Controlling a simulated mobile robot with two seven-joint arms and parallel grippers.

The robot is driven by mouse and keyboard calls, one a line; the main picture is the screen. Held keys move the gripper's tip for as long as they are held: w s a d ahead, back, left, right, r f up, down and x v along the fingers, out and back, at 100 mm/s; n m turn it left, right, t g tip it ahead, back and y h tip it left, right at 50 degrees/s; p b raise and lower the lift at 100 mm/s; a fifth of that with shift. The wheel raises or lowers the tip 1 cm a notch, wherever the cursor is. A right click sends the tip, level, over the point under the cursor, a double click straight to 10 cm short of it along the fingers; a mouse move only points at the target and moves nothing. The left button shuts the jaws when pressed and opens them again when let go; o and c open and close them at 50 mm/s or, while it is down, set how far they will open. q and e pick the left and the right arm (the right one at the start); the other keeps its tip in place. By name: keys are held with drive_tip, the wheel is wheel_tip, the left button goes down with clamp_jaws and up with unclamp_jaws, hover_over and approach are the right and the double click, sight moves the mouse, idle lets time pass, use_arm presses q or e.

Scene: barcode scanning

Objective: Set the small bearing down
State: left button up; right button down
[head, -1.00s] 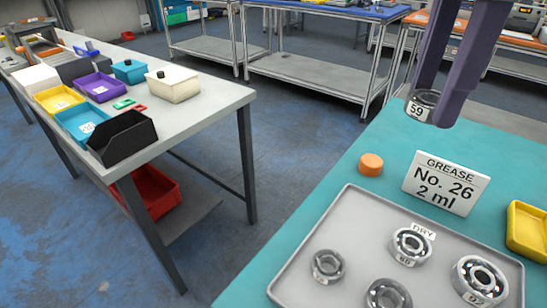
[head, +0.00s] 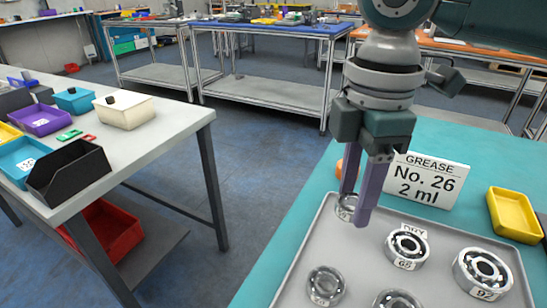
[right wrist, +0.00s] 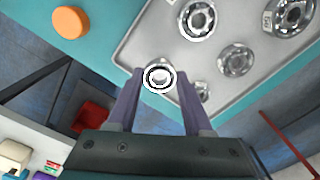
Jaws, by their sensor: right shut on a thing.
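My right gripper (head: 355,208) points down at the far left corner of the grey tray (head: 300,253). Its purple fingers are shut on the small bearing (head: 346,204), which they partly hide. In the right wrist view the small bearing (right wrist: 159,77) shows as a ring between the fingertips (right wrist: 158,78). I cannot tell whether it touches the tray. Other bearings lie on the tray: one by the "DRY" label (head: 407,247), a large one (head: 482,272) at right, a glossy one (head: 326,285) at near left, and one (head: 397,300) cut by the lower edge. My left gripper is not in view.
The grease sign (head: 430,186) stands behind the tray, and a yellow bin (head: 514,214) is at right. An orange round object (right wrist: 71,21) lies on the teal table beside the tray; the gripper mostly hides it in the head view. A grey table (head: 160,125) stands at left.

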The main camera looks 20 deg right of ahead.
sight(346, 233)
wheel_tip(346, 233, down, 4)
drive_tip(key=shift+b, duration=0.35)
drive_tip(key=shift+f, duration=0.1)
drive_tip(key=shift+f, duration=0.1)
drive_tip(key=shift+c, duration=1.5)
unclamp_jaws()
wheel_tip(346, 233, up, 12)
drive_tip(key=p, duration=0.1)
drive_tip(key=shift+r+p, duration=0.2)
drive_tip(key=shift+p, duration=0.15)
